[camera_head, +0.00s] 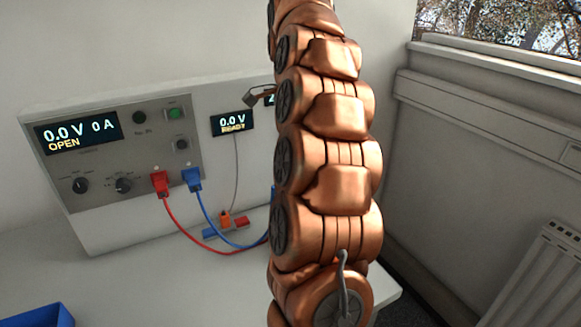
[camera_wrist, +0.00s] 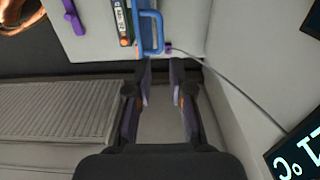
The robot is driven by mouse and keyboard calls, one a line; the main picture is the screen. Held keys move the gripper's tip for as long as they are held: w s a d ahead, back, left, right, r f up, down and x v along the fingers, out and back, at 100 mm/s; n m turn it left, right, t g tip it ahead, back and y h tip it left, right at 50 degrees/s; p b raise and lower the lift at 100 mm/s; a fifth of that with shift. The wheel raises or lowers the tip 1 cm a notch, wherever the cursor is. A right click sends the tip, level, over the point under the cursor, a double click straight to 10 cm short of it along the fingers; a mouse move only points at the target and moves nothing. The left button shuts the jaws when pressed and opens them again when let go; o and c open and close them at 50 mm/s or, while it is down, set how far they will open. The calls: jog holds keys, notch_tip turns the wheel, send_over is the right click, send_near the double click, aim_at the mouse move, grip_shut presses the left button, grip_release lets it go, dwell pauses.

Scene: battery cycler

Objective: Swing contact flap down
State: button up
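A blue loop-shaped part (camera_wrist: 150,35), which looks like the contact flap, is at the top middle of the wrist view. It stands beside a dark strip with a display and orange marks (camera_wrist: 122,22). My gripper (camera_wrist: 160,68) is open, its two dark fingers apart with nothing between them. The fingertips are just short of the loop's near edge; I cannot tell whether they touch it. In the head view my copper-coloured arm hides the flap area, and I cannot make out the gripper clearly.
A panel (camera_head: 115,150) reads 0.0 V, 0 A, OPEN. A red plug (camera_head: 160,183) and blue plug (camera_head: 192,179) trail cables along the bench. A blue bin (camera_head: 38,316) is at lower left. A radiator (camera_head: 545,280) stands right.

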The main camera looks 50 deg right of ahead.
jog(key=shift+f+p, duration=0.85)
jog(key=shift+f, duration=3.05)
grip_shut()
